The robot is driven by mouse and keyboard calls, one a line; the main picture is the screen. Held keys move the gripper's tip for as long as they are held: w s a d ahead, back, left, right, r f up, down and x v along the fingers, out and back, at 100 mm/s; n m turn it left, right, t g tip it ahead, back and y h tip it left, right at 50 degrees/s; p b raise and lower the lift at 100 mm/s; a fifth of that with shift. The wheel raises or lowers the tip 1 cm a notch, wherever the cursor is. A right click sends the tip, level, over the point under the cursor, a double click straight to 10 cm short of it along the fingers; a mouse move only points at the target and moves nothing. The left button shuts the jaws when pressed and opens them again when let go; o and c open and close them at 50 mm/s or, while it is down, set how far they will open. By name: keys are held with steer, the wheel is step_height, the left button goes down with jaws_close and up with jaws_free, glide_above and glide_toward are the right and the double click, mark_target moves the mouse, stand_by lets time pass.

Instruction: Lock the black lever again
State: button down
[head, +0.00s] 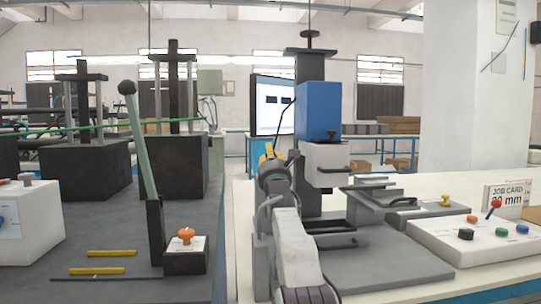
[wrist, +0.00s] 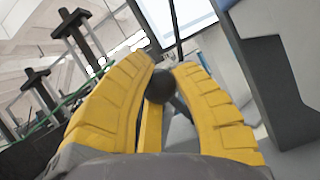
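My gripper (head: 268,153) is in front of the blue-headed machine in the head view, small and partly hidden by my arm. In the wrist view, its two yellow fingers (wrist: 167,70) point away with a gap between them. A round black knob (wrist: 160,87), which looks like the end of the black lever, sits in that gap and about fills it. I cannot tell whether the fingers press on it. The lever's shaft and base are mostly hidden by the fingers. A dark knob (head: 293,155) also shows just right of the gripper in the head view.
A green-shafted lever (head: 143,150) with a black ball top stands on the left bench beside an orange button (head: 186,234). The blue machine head (head: 318,108) is close to my gripper. A white control box (head: 480,238) lies on the right table. A monitor (head: 272,104) stands behind.

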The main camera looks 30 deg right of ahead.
steer(key=shift+s+a, duration=0.15)
steer(key=shift+s, duration=0.1)
stand_by(0.3)
steer(key=c, duration=1.3)
jaws_free()
steer(key=shift+s+r, duration=0.15)
steer(key=o, duration=0.4)
steer(key=shift+v, duration=6)
steer(key=shift+a, duration=0.1)
